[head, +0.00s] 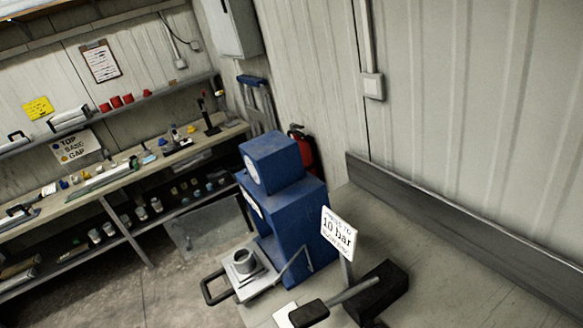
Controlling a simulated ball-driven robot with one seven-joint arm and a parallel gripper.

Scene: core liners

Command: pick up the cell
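A short, grey, open-topped cylinder (243,262), which looks like the cell, stands upright on a pale square plate (262,285) with a dark loop handle at its left. The plate is in front of the blue machine (290,215), low in the middle of the head view. The inside of the cylinder looks dark, and I cannot tell what is in it. I cannot make out my gripper's fingers in this view. Nothing is seen touching the cylinder.
A sign reading 10 bar (338,233) and a black block with a bar and grip (378,293) stand on the grey bench (440,260) at right. A cluttered shelf bench (90,195) lines the left wall. Concrete floor (165,285) is open at lower left.

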